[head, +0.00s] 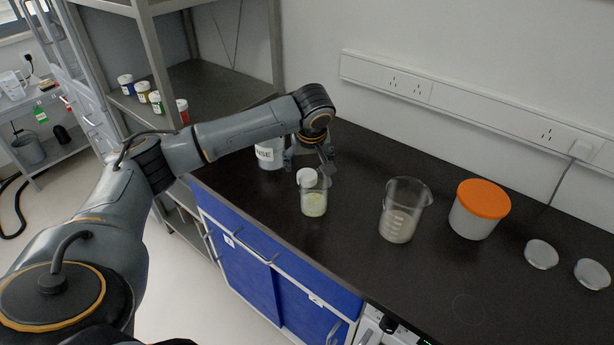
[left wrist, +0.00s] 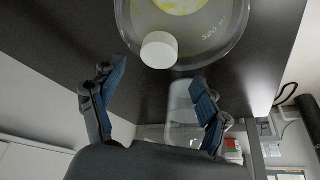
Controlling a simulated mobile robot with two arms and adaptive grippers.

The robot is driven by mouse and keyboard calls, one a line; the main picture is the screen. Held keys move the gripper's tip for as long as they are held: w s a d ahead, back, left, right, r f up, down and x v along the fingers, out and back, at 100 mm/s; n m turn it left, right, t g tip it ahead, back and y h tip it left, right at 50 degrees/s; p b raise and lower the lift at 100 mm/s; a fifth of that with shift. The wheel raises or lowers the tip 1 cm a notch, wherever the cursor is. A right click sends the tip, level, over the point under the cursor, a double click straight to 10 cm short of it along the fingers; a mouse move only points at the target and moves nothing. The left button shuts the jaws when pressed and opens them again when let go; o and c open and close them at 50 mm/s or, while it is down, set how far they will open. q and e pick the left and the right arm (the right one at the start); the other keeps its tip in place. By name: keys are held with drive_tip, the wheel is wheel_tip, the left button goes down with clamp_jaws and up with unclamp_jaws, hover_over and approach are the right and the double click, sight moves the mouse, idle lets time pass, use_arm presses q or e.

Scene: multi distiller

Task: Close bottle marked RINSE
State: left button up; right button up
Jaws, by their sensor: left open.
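The bottle marked RINSE (head: 270,155) stands on the dark bench, partly hidden behind my left arm; only the end of its label reads, and its top is hidden. A round white cap (head: 307,177) shows at the back rim of a small beaker with yellowish contents (head: 314,202). The cap (left wrist: 159,50) also shows in the left wrist view, in front of the beaker (left wrist: 205,15); I cannot tell whether they touch. My left gripper (head: 308,158) is open and empty, close to the cap, between bottle and beaker. Its spread fingers (left wrist: 158,98) show in the wrist view. My right gripper is out of view.
A larger beaker (head: 402,212) and a white tub with an orange lid (head: 479,209) stand to the right. Two small round dishes (head: 541,254) lie at the far right. A shelf with several small jars (head: 142,92) is at the left. The front bench area is clear.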

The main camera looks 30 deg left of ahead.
use_arm(q)
drive_tip(key=shift+f, duration=0.15)
drive_tip(key=x, duration=0.5)
drive_tip(key=shift+w+f+p, duration=0.1)
drive_tip(key=shift+w+p, duration=0.05)
drive_tip(key=shift+p, duration=0.25)
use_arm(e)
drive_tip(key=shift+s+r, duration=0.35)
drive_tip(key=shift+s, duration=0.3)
use_arm(q)
drive_tip(key=c, duration=0.9)
drive_tip(key=shift+c, duration=0.2)
wheel_tip(320, 180, up, 10)
drive_tip(key=shift+b, duration=0.4)
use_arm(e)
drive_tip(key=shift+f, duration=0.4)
